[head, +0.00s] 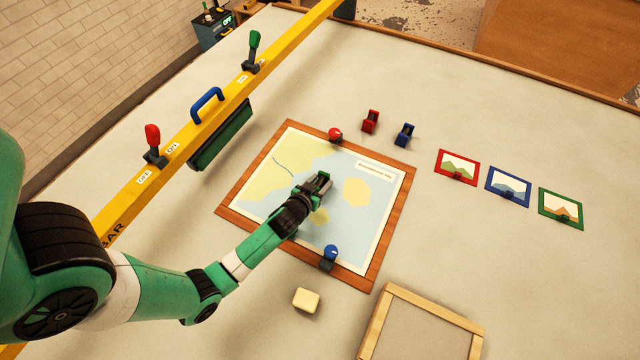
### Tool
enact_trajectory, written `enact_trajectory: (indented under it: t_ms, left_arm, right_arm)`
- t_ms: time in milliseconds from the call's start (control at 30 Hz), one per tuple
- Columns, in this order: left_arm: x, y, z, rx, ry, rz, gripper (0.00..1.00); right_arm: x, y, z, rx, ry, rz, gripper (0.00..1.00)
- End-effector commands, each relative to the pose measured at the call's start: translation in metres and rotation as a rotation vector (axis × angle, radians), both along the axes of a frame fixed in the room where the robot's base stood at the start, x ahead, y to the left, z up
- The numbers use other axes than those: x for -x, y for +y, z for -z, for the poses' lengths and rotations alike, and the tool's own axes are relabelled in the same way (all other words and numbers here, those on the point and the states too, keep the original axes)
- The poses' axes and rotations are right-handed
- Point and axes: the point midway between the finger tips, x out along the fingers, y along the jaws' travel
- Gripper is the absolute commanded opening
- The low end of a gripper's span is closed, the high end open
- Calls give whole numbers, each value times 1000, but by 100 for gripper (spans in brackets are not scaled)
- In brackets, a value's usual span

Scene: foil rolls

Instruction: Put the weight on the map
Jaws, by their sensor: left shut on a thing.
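The map (358,168) lies flat in a brown wooden frame near the middle of the table, with pale blue and yellow areas. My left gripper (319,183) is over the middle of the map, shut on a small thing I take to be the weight. The fingers mostly hide it, and I cannot tell if it touches the map. A red-topped piece (335,134) sits at the map's far edge and a blue-topped piece (329,256) at its near edge. My right gripper is not in view.
Red (370,121) and blue (404,134) small holders stand beyond the map. Red, blue and green framed pictures (508,186) lie at right. A cream block (306,299) and wooden tray (388,318) are nearer. A yellow bar (210,124) with levers crosses the left.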

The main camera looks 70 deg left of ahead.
Motion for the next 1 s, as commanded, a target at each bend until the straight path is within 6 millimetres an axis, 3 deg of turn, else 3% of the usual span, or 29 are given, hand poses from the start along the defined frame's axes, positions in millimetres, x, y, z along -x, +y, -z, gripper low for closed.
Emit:
enact_trajectory:
  t_ms: [233, 267, 400, 767, 1000]
  left_arm:
    - [-1, 0, 1, -1, -3, 0, 0]
    - [0, 0, 1, 1, 0, 0, 55]
    - [0, 0, 1, 1, 0, 0, 80]
    - [1, -1, -3, 2, 1, 0, 81]
    - [31, -28, -26, 1, 3, 3, 81]
  right_arm:
    - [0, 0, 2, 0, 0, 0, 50]
    - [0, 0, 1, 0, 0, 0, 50]
    - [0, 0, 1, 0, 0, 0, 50]
    - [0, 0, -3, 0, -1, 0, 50]
    - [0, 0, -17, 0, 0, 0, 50]
